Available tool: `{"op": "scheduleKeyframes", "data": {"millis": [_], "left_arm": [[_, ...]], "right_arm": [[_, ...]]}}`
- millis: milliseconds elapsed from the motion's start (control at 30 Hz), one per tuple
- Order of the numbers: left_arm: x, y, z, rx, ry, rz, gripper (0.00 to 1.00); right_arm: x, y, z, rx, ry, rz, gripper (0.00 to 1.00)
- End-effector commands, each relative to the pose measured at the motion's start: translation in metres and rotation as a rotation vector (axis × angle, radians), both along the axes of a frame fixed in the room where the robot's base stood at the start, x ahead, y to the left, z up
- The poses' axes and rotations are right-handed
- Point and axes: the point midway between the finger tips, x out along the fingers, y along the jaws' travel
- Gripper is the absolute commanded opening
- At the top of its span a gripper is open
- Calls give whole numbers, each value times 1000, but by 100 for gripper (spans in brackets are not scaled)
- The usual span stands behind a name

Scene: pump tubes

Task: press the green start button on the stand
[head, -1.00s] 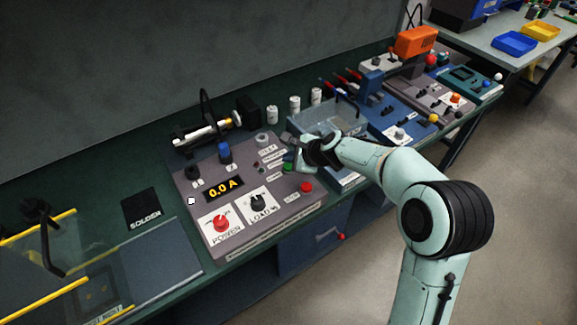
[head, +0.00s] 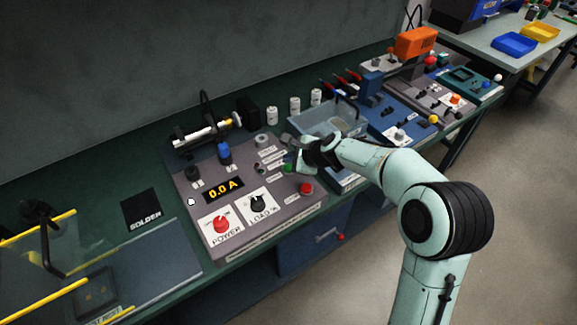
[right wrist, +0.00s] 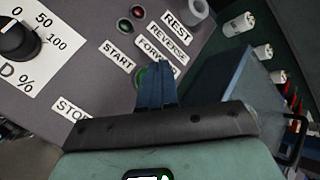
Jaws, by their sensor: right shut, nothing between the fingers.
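The stand (head: 188,205) is a grey sloped panel on the bench, with a display reading 0.0 A. Its green start button (head: 288,168) is at the panel's right side, beside my right gripper (head: 291,150). In the right wrist view the green button (right wrist: 139,78) is partly hidden by the fingertips of my right gripper (right wrist: 155,74), near the START label (right wrist: 118,55). The right gripper is shut and empty. I cannot tell whether the fingertips touch the button. My left gripper is not in view.
A red button (head: 306,188), the stop one by its label, sits low on the panel. A black LOAD knob (head: 258,203) and red POWER knob (head: 221,224) are to its left. A clear bin (head: 318,122) stands just behind my right gripper.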

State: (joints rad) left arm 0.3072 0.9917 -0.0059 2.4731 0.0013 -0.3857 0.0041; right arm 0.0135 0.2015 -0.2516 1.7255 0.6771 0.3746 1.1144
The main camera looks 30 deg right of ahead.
Motion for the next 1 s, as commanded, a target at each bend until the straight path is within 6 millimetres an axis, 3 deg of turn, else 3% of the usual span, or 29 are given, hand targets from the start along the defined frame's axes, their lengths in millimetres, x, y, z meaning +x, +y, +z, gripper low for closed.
{"op": "scheduleKeyframes", "data": {"millis": [1000], "left_arm": [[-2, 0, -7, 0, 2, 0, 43]], "right_arm": [[0, 0, -9, 0, 0, 0, 0]]}}
